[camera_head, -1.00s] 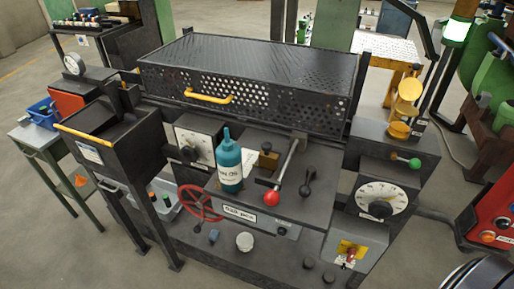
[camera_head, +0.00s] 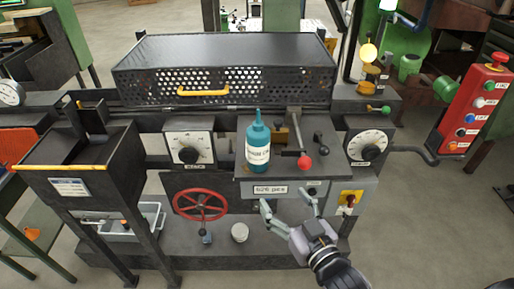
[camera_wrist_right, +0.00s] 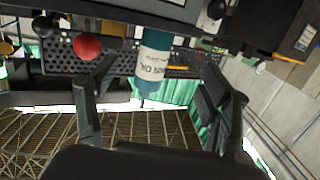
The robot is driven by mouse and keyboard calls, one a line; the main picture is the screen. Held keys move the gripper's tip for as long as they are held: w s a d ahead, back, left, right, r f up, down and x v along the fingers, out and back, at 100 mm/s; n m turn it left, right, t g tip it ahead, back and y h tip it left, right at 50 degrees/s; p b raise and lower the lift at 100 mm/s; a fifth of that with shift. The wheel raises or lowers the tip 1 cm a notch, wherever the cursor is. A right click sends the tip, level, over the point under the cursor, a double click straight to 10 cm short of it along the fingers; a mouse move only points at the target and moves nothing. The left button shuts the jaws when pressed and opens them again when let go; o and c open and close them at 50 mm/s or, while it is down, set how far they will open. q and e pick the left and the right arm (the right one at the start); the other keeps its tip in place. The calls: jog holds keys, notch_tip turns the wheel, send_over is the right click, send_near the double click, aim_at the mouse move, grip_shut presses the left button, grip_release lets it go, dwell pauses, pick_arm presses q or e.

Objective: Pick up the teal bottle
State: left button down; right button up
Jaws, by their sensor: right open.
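The teal bottle (camera_head: 258,146) stands upright on the dark machine shelf (camera_head: 284,168), with a white label and a narrow nozzle. My right gripper (camera_head: 290,205) is in front of and below the shelf's front edge, fingers spread, empty and apart from the bottle. In the right wrist view the bottle (camera_wrist_right: 154,62) appears upside down between the two open fingers (camera_wrist_right: 162,100), farther off than they are. My left gripper is not in view.
A lever with a red knob (camera_head: 304,161) stands right of the bottle, and a short black lever (camera_head: 320,138) beyond it. A perforated hood (camera_head: 225,75) with a yellow handle is behind. A red handwheel (camera_head: 200,204) and white knob (camera_head: 239,232) are below left.

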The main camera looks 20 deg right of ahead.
notch_tip(320, 180, up, 5)
jog(key=s, duration=0.1)
jog(key=t+b, duration=0.1)
jog(key=b, duration=0.4)
send_near(263, 150)
jog(key=w, duration=0.2)
jog(key=w+p, duration=0.1)
jog(key=w, duration=0.1)
jog(key=w+a+r, duration=0.1)
jog(key=w, duration=0.2)
jog(key=w+p, duration=0.1)
jog(key=w, duration=0.1)
jog(key=w+f, duration=0.1)
jog(key=w, duration=0.2)
jog(key=shift+a+p, duration=0.15)
jog(key=shift+p, duration=0.25)
jog(key=shift+w+f, duration=0.1)
jog(key=shift+w, duration=0.35)
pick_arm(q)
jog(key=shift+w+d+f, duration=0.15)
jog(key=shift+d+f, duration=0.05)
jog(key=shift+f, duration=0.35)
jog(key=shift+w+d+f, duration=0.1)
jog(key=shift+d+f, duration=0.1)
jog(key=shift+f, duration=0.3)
pick_arm(e)
jog(key=shift+s, duration=0.1)
jog(key=shift+c, duration=0.6)
jog(key=c, duration=1.3)
